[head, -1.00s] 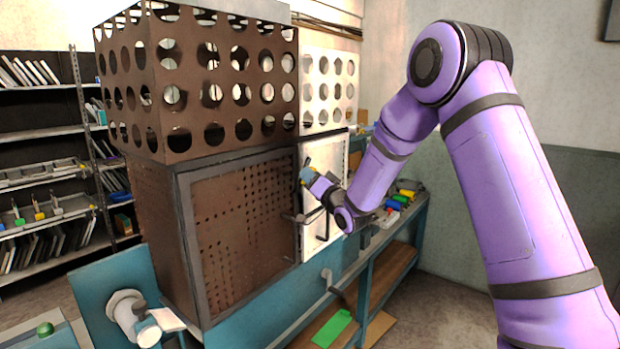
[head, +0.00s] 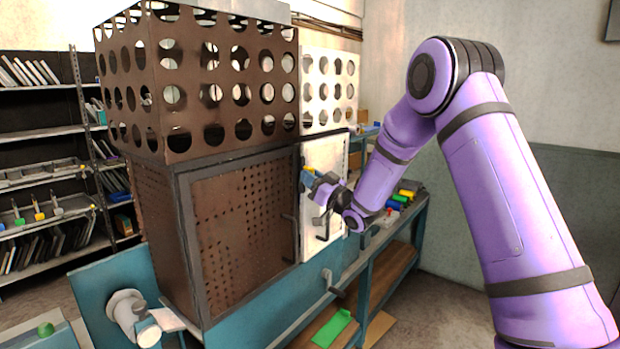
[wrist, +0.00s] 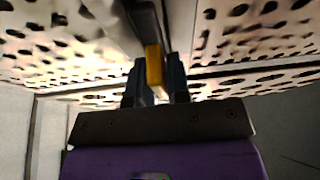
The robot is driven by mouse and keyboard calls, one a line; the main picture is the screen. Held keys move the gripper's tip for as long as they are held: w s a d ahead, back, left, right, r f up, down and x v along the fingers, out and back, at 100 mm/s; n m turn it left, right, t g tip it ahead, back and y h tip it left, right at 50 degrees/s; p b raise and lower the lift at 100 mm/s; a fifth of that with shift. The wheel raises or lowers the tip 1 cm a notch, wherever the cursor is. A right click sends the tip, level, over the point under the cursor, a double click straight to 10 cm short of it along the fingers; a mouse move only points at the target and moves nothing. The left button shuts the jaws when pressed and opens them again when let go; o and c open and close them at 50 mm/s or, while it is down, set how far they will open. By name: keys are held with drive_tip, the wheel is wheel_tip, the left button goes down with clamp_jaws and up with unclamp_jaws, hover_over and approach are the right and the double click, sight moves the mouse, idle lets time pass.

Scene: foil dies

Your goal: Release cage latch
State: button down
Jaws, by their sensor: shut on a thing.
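The cage has a brown perforated door (head: 245,225) and a narrow white panel (head: 325,157) to its right, both upright. My gripper (head: 309,179) is in front of the white panel, near its left edge, with my arm reaching in from the right. In the wrist view, my gripper's two dark blue fingers (wrist: 155,85) are shut on a yellow piece (wrist: 154,62). This piece sits at the end of a dark bar (wrist: 147,22), which I take to be the latch. Its fixing to the panel is hidden. A dark handle (head: 322,222) stands on the white panel below the gripper.
A perforated brown guard (head: 205,90) stands above the cage. A teal bench (head: 421,225) with coloured blocks (head: 398,200) runs behind to the right. Shelves (head: 40,134) stand at left. The floor (head: 440,290) is clear at lower right.

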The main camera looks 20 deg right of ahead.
drive_tip(key=shift+f, duration=0.1)
idle(0.3)
drive_tip(key=c, duration=1.2)
unclamp_jaws()
drive_tip(key=shift+o, duration=0.2)
drive_tip(key=v, duration=1.1)
